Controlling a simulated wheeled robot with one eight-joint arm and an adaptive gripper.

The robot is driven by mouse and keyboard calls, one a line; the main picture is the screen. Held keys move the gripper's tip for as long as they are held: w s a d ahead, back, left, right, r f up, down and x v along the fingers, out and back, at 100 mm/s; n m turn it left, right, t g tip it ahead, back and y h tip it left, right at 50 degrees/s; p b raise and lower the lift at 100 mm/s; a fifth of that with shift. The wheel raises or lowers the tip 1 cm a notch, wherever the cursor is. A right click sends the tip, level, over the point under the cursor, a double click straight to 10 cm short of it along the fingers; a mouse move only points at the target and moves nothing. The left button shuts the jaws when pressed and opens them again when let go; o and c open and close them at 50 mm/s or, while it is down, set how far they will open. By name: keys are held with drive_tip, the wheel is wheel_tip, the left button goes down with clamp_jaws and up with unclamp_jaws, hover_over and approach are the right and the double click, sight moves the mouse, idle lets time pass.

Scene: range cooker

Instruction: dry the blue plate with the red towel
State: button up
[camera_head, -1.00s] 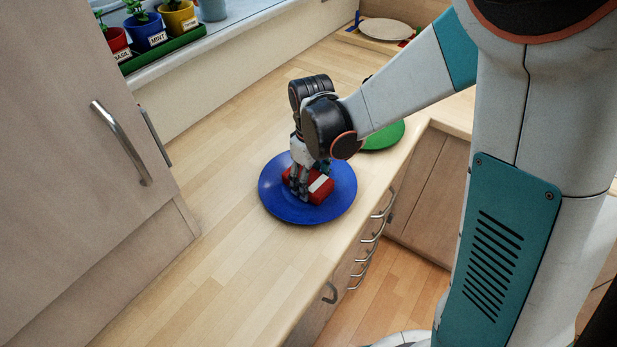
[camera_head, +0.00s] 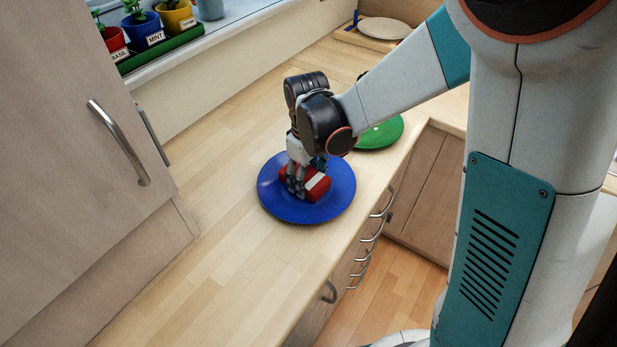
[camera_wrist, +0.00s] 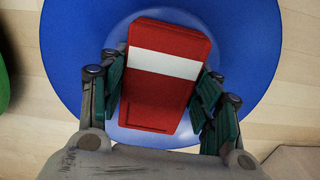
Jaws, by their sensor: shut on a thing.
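The blue plate (camera_head: 332,206) lies flat on the wooden counter, near its front edge. The red towel (camera_head: 321,187), a folded block with a white stripe, is on the plate. In the wrist view the towel (camera_wrist: 165,97) sits over the middle of the blue plate (camera_wrist: 255,55). My gripper (camera_head: 299,186) points down over the plate and is shut on the towel, one finger on each side of it. In the wrist view my gripper (camera_wrist: 160,97) shows both fingers against the towel. The towel's underside is hidden, and its contact with the plate cannot be seen.
A green plate (camera_head: 382,135) lies just behind the blue one, partly behind my arm. A pale plate (camera_head: 384,28) rests in the far corner. Labelled herb pots (camera_head: 142,28) stand on the sill. A tall cupboard (camera_head: 75,120) bounds the left. The counter's near part is clear.

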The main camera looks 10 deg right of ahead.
drive_tip(key=shift+s+d, duration=0.6)
drive_tip(key=shift+s, duration=0.2)
drive_tip(key=shift+w, duration=0.1)
drive_tip(key=shift+w+a, duration=0.7)
drive_tip(key=shift+w, duration=0.05)
drive_tip(key=shift+d, duration=0.1)
drive_tip(key=shift+s+d, duration=0.6)
drive_tip(key=shift+s, duration=0.2)
